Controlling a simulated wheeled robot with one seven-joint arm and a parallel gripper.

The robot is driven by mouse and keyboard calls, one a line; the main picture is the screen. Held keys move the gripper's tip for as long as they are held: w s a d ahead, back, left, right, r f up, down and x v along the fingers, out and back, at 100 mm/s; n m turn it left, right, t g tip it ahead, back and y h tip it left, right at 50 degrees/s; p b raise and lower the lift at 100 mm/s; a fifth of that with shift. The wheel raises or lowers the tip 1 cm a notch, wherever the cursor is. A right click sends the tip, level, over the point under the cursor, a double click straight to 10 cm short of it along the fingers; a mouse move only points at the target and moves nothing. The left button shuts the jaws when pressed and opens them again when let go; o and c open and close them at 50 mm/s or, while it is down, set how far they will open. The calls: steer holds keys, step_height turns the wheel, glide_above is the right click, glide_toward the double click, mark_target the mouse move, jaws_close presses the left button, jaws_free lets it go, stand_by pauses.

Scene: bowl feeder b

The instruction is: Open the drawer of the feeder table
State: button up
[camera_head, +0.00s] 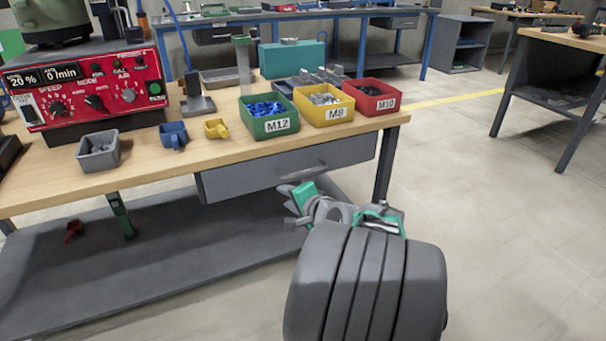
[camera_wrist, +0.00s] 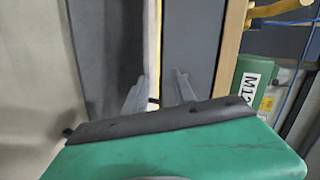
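The grey drawer (camera_head: 235,183) sits under the front edge of the wooden feeder table (camera_head: 160,166). Its front looks flush with the table, with no open gap visible. A grey bar handle (camera_head: 303,172) is on the drawer front. My gripper (camera_head: 288,192) is just in front of and below the handle in the head view. In the wrist view my gripper (camera_wrist: 160,88) has its two fingers apart with nothing held between them. The drawer front (camera_wrist: 188,40) lies beyond the right finger there. I cannot make out the handle in the wrist view.
Green M12 (camera_head: 272,127), yellow M8 (camera_head: 336,114) and red M10 (camera_head: 387,106) bins stand on the tabletop above the drawer. A table leg (camera_head: 386,165) is right of the drawer. A dark lower shelf (camera_head: 100,265) lies below. Open floor is on the right.

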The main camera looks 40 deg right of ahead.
mark_target(304, 172)
steer(key=s+d+r+m+t+h, duration=0.2)
steer(key=s+d+r+m, duration=0.15)
steer(key=d, duration=0.35)
steer(key=b+x, duration=0.2)
steer(key=x, duration=0.6)
steer(key=shift+w+d+f+b, duration=0.1)
steer(key=shift+w+f+b, duration=0.1)
steer(key=shift+b, duration=0.1)
steer(key=shift+c, duration=0.4)
jaws_close()
